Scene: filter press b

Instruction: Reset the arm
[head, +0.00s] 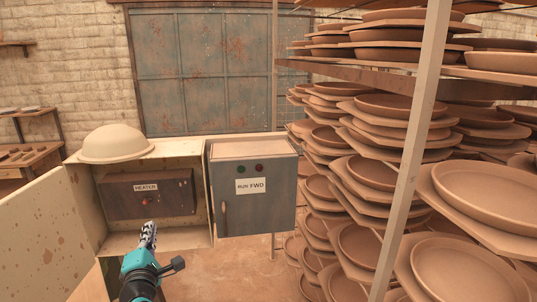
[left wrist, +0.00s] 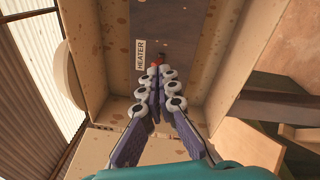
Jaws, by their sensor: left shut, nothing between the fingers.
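My left gripper (head: 149,232) is in front of the open cream cabinet (head: 205,190), low and below the heater box. Its fingers are shut and empty. In the left wrist view the left gripper's fingertips (left wrist: 161,72) come together near the dark heater box (left wrist: 175,30) with its "HEATER" label (left wrist: 140,54). A small red button shows just past the fingertips there; whether they touch it I cannot tell. The heater box (head: 172,206) also shows in the head view with a red button (head: 145,202) on its front. My right gripper is not in view.
The cabinet's spotted door (head: 40,240) stands open at the left. A grey "RUN FWD" box (head: 255,205) adjoins at the right. Racks of clay plates (head: 375,165) fill the right side. A workbench (head: 25,160) stands far left.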

